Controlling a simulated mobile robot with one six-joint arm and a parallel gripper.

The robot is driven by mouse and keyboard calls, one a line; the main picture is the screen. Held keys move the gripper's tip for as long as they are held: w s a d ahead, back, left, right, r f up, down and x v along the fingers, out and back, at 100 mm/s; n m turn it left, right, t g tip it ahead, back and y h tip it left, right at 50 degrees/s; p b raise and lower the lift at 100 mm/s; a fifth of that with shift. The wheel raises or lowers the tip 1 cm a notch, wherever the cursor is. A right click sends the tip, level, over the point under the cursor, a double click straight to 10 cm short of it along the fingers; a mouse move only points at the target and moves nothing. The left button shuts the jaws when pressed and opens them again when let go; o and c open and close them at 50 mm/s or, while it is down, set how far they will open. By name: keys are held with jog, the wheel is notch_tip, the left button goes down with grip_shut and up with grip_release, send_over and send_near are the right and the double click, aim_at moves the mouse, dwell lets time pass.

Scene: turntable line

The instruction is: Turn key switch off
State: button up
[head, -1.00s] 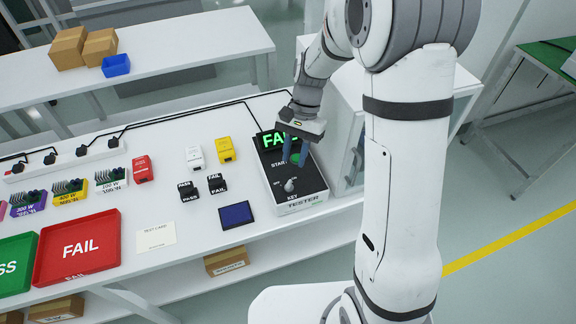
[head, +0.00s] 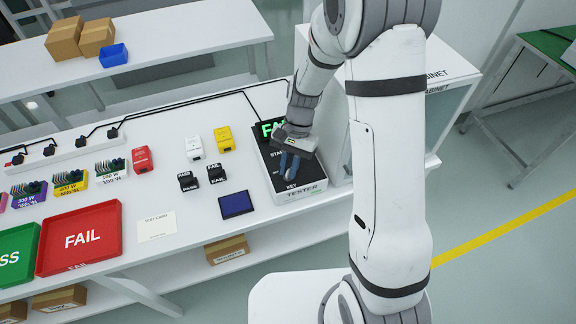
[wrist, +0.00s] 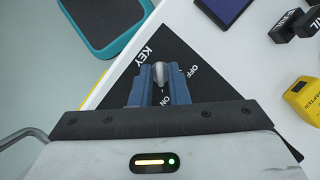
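The tester (head: 301,190) is a box with a black top and white sides at the right end of the table. Its green display (head: 270,128) reads FAIL, partly hidden by my arm. The key switch (wrist: 160,74) is a small grey knob on the black top; in the wrist view, KEY is printed to its left, OFF to its right and ON close to the fingers. My gripper (wrist: 160,82) has its blue fingers on either side of the knob, with no clear gap. In the head view my gripper (head: 289,165) hides the knob.
A blue-screened pad (head: 237,204) lies left of the tester. Black PASS and FAIL blocks (head: 216,174) and white and yellow adapters (head: 225,139) stand behind it. A red FAIL tray (head: 80,240) is further left. A white cabinet stands close on the tester's right.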

grip_shut()
jog(key=shift+a, duration=0.1)
jog(key=n+h, duration=0.1)
jog(key=n, duration=0.3)
jog(key=shift+n+g+h+b, duration=0.3)
jog(key=shift+n+g+h, duration=0.1)
jog(key=n+h, duration=0.1)
jog(key=n, duration=0.2)
jog(key=shift+a+n, duration=0.15)
jog(key=shift+n, duration=0.15)
jog(key=n+h+b, duration=0.1)
jog(key=n+h, duration=0.1)
jog(key=n, duration=0.2)
jog(key=shift+a+t, duration=0.1)
jog(key=shift+t, duration=0.3)
jog(key=n+t+h, duration=0.1)
jog(key=n, duration=0.3)
jog(key=shift+s+n, duration=0.1)
jog(key=shift+n, duration=0.2)
